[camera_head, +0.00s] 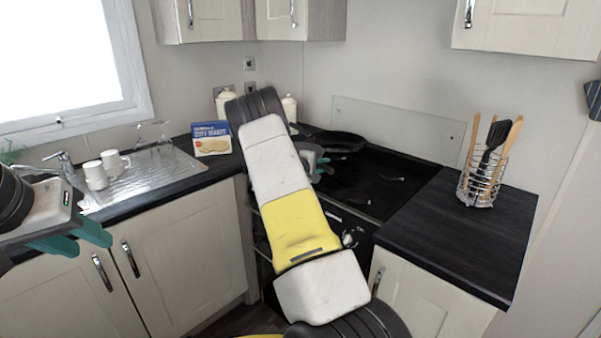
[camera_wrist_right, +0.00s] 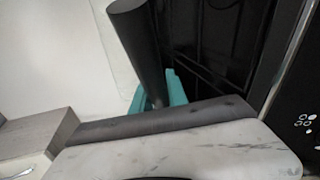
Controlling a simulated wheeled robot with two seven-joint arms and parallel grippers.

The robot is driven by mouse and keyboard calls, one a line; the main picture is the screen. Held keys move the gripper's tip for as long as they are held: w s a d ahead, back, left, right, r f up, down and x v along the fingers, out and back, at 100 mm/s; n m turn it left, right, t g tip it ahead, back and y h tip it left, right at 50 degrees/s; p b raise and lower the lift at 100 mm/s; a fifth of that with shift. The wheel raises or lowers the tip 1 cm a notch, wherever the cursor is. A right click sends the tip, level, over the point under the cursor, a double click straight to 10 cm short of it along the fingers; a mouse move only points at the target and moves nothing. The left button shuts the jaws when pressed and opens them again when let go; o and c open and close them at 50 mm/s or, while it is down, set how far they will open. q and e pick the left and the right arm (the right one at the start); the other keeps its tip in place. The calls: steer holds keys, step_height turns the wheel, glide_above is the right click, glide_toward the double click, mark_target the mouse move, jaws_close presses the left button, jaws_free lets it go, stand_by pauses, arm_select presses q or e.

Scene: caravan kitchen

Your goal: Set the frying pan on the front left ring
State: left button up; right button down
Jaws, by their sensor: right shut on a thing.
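The black frying pan (camera_head: 340,142) is at the back left of the black hob (camera_head: 365,192), its body partly behind my right arm. My right gripper (camera_head: 320,166) is beside the pan. In the right wrist view its teal fingers (camera_wrist_right: 158,95) are shut on a thick dark bar, which looks like the pan's handle (camera_wrist_right: 135,40). I cannot tell whether the pan touches the hob. The front left ring is hidden behind my right arm. My left gripper (camera_head: 78,238) is open and empty over the counter edge at the left.
A utensil holder (camera_head: 480,186) stands on the right counter. A blue and yellow box (camera_head: 211,138) and white canisters (camera_head: 289,107) stand left of the hob. Two white mugs (camera_head: 105,167) are on the sink drainer (camera_head: 150,183). A glass splashback (camera_head: 400,128) stands behind the hob.

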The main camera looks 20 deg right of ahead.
steer(key=shift+f, duration=1.55)
steer(key=c, duration=1.3)
jaws_free()
steer(key=shift+s+f, duration=0.1)
steer(key=shift+f, duration=0.1)
steer(key=shift+r, duration=0.1)
steer(key=v, duration=1.2)
steer(key=s+a+r+m+g+y, duration=0.1)
steer(key=s+r+m+g+y, duration=0.2)
steer(key=s, duration=0.5)
steer(key=s+a+r+m+g+y, duration=0.1)
steer(key=s+a+r+m+y, duration=0.1)
steer(key=s+r, duration=0.4)
steer(key=s+a+r+t+y, duration=0.1)
steer(key=s+a+r+y, duration=0.2)
steer(key=s+a, duration=0.4)
steer(key=s+a+r+t+y, duration=0.1)
steer(key=s+a+r+y, duration=0.2)
steer(key=s+a, duration=0.4)
steer(key=s+a+r+m+t+y, duration=0.1)
steer(key=s+a+r+y, duration=0.3)
steer(key=s, duration=0.6)
steer(key=a, duration=0.2)
steer(key=shift+a+t+y, duration=0.3)
steer(key=shift+a+t, duration=0.1)
